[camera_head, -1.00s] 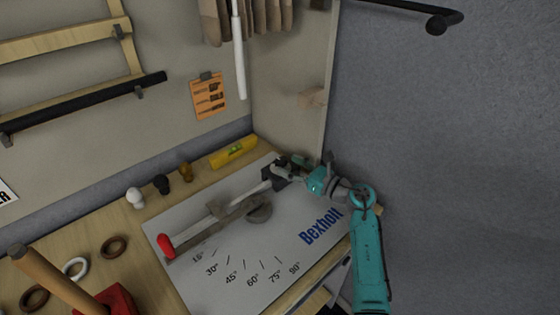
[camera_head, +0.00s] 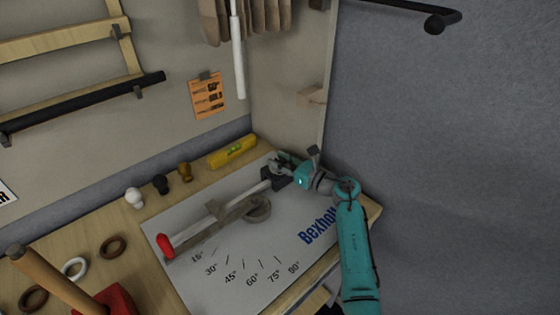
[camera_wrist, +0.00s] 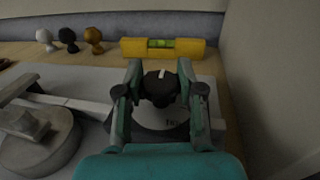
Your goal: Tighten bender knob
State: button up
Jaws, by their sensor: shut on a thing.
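The bender lies on a white plate (camera_head: 210,280) printed with angle marks. It has a long bar with a red-tipped handle (camera_head: 166,245) and a round grey die (camera_head: 258,208). Its dark clamp block (camera_head: 272,178) is at the far right end. The bender knob (camera_wrist: 160,88) is black with a white mark on top. My gripper (camera_head: 281,160) is at this clamp end. In the wrist view my gripper (camera_wrist: 160,92) has a finger on each side of the knob and is shut on it. The knob's lower part is partly hidden.
A yellow spirit level (camera_head: 233,152) lies behind the plate, close to the gripper. White, black and brown small knobs (camera_head: 161,184) stand to its left. A wall panel (camera_head: 290,80) rises close behind and right. Rings and a red-based wooden post (camera_head: 60,280) are at lower left.

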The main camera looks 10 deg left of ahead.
jog(key=shift+t, duration=0.3)
jog(key=m+t+h, duration=0.2)
jog(key=shift+s+a+t, duration=0.1)
jog(key=shift+t, duration=0.2)
jog(key=shift+m+t+h, duration=1.1)
jog(key=shift+m, duration=0.1)
jog(key=o, duration=1.2)
jog(key=shift+c, duration=0.2)
jog(key=shift+d, duration=0.2)
jog(key=v, duration=1.1)
jog(key=shift+s+d, duration=0.15)
jog(key=shift+s, duration=0.2)
